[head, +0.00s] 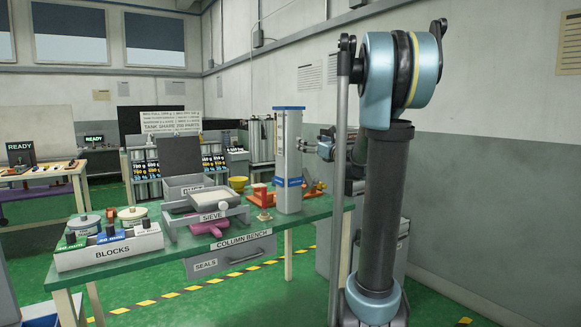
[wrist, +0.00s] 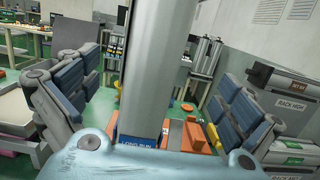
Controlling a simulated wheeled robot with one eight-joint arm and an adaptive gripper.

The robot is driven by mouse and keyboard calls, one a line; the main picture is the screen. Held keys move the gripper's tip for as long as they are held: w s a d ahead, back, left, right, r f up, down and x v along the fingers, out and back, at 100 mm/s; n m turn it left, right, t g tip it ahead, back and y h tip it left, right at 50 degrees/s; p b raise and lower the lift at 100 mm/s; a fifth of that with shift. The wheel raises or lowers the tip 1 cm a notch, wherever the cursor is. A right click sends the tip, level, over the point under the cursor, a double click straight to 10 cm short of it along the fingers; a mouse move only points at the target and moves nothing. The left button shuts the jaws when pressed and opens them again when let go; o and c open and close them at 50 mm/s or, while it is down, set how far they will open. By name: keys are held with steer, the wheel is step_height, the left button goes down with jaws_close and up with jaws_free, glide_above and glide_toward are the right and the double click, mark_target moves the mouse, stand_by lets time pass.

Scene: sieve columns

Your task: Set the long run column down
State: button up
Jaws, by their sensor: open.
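The long run column (head: 289,150) is a tall grey column with a blue cap and a blue label band near its foot. It stands upright on the green bench top (head: 335,207), near the bench's right end. In the wrist view the column (wrist: 151,70) fills the middle, and its blue "LONG RUN" label shows low down. My gripper (head: 326,147) is right of the column in the head view. In the wrist view my gripper (wrist: 155,95) is open, with one blue-padded finger on each side of the column and visible gaps between.
Left of the column are a sieve unit (head: 207,200), a yellow funnel (head: 238,183) and a small tan piece (head: 264,216). An orange stand (head: 262,194) is close beside and behind the column. Rack boxes (wrist: 285,95) are at right.

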mark_target(289, 133)
steer(key=x, duration=1.6)
steer(key=shift+w+a+f, duration=0.1)
steer(key=shift+w+a, duration=0.1)
steer(key=shift+a, duration=0.2)
steer(key=c, duration=1.8)
